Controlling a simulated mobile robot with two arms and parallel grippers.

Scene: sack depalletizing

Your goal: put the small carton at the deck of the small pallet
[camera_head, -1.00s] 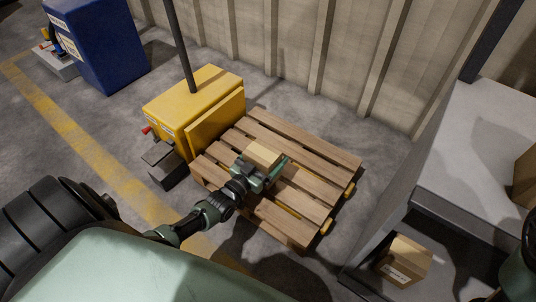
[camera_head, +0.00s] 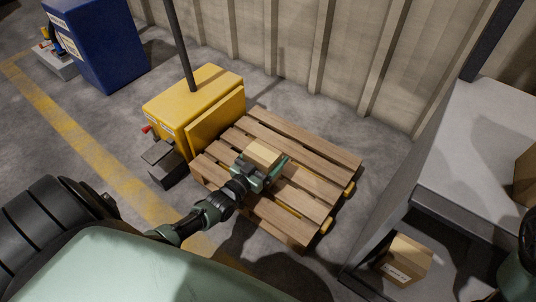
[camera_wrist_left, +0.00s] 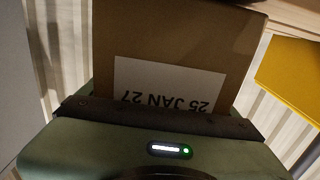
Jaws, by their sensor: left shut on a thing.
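The small carton (camera_head: 263,153) is a light brown box in the jaws of my left gripper (camera_head: 262,168). In the head view it is over the middle of the small pallet (camera_head: 300,212), a slatted wooden deck; I cannot tell whether it touches the slats. In the left wrist view the carton (camera_wrist_left: 178,52) fills the middle, with a white label reading "25 JAN 27" upside down. My left gripper is shut on it. Part of my right arm shows at the right edge of the head view, but its gripper is not visible.
A yellow pallet truck (camera_head: 205,105) stands at the pallet's left end. A grey shelf unit (camera_head: 470,150) is on the right, with another carton (camera_head: 404,260) on its lower level. A corrugated wall (camera_head: 290,50) runs behind. A blue cabinet (camera_head: 100,45) stands at the far left.

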